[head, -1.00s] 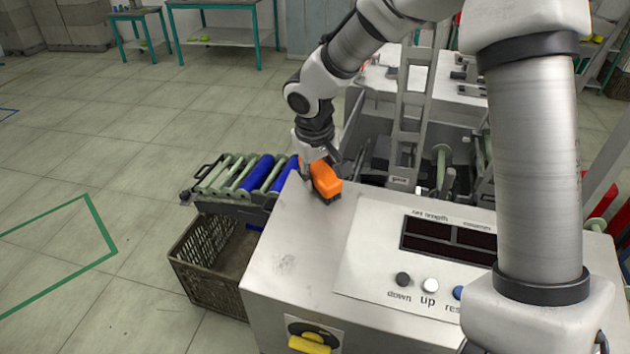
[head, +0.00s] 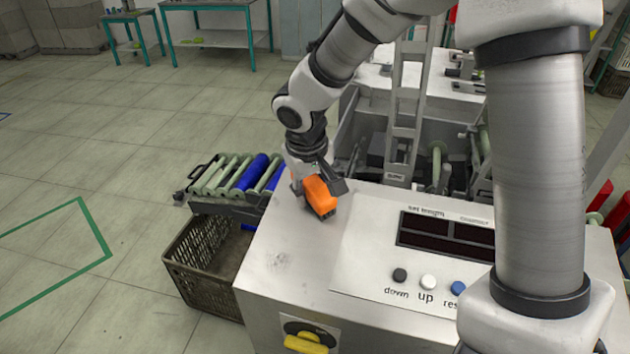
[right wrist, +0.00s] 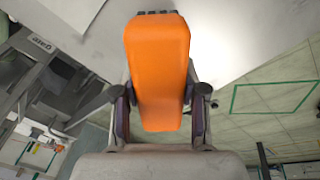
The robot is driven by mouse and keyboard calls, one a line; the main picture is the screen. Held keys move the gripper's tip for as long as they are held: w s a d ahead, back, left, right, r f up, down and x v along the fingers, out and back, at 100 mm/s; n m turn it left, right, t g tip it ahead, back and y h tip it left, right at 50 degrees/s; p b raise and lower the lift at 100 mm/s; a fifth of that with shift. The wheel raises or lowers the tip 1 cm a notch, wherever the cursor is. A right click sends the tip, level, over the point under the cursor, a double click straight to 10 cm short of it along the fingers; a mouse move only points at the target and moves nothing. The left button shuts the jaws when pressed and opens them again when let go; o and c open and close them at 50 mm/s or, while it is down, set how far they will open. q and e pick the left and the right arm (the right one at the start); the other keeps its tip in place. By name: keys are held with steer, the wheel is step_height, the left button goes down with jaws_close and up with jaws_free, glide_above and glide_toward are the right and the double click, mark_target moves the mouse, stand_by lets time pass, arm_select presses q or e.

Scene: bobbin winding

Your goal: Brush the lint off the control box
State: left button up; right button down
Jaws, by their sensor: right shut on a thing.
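The control box (head: 268,298) has a pale metal top with a display and several buttons on its panel. A grey smudge of lint (head: 281,260) lies on the bare top left of the panel. My right gripper (head: 319,182) is at the box's far left part, shut on an orange brush (head: 320,195). The brush is tilted, and its dark bristle end is at or just above the box top; I cannot tell if it touches. In the right wrist view the orange brush (right wrist: 158,70) sits between both fingers. My left gripper is not in view.
A brown crate (head: 205,268) stands on the floor left of the box. A rack of rollers with blue bobbins (head: 250,173) is beside the box's far left corner. A yellow-handled switch (head: 307,343) is on the front face. Machine frames stand behind.

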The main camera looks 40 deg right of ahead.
mark_target(299, 241)
steer(key=shift+s+a+f, duration=0.15)
steer(key=shift+s+a, duration=0.25)
steer(key=shift+a, duration=0.15)
steer(key=shift+s+a+f, duration=0.15)
steer(key=shift+s+a, duration=0.2)
steer(key=shift+a, duration=0.15)
steer(key=shift+s+a+f+p, duration=0.2)
steer(key=shift+s+a+p, duration=0.35)
steer(key=shift+s+a, duration=0.35)
steer(key=shift+s+a+f, duration=0.1)
steer(key=shift+a+f, duration=0.05)
steer(key=shift+a, duration=0.35)
steer(key=s+a+p, duration=0.1)
steer(key=a+p, duration=0.1)
steer(key=p, duration=0.1)
steer(key=shift+s+p, duration=0.3)
steer(key=shift+s+a+f+p, duration=0.1)
steer(key=shift+a+p, duration=0.1)
steer(key=shift+p, duration=0.15)
steer(key=shift+a+f, duration=0.15)
steer(key=shift+f, duration=0.15)
